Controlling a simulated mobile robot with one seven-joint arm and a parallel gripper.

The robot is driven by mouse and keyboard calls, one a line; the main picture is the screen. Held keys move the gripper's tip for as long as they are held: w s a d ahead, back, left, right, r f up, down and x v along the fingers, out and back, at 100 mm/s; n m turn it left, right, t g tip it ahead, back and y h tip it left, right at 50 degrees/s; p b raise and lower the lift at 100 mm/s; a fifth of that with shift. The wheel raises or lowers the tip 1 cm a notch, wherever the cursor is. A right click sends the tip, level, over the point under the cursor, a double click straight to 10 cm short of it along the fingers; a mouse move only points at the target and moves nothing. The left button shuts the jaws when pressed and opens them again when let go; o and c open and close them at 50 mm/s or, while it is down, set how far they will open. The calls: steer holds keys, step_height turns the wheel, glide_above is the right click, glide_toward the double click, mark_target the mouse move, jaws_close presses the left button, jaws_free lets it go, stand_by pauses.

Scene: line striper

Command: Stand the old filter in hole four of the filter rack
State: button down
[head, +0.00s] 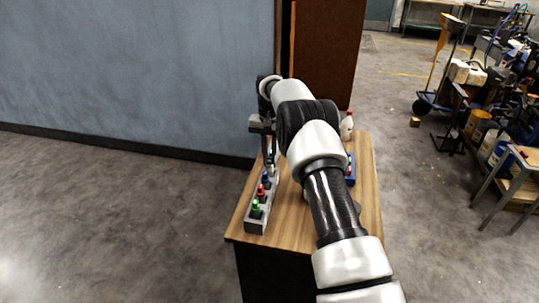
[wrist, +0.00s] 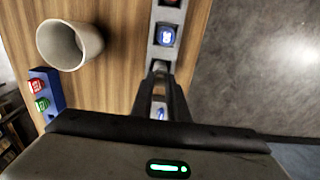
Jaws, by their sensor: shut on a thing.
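The filter rack (head: 256,226) is a long grey block along the left side of the wooden table. It holds green, red and blue topped pieces in a row from its near end. In the wrist view the rack (wrist: 151,50) runs up from my fingertips, with the blue and red pieces in it. My gripper (wrist: 160,92) is over the rack, beyond the blue piece as seen from the head. It is shut on a small piece with blue and white on it (wrist: 159,112), apparently the old filter. Its lower end is hidden, so I cannot tell whether it is in a hole.
A pale cup (wrist: 70,45) stands on the table beside the rack. A blue holder (wrist: 50,88) with red and green pieces is farther left in the wrist view. A white bottle (head: 346,126) stands at the table's far right. A blue-grey wall is close on the left.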

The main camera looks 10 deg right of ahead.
steer(key=shift+f, duration=0.5)
steer(key=c, duration=1.3)
jaws_free()
steer(key=shift+r, duration=0.1)
steer(key=shift+r+p, duration=2.2)
steer(key=shift+r, duration=1.25)
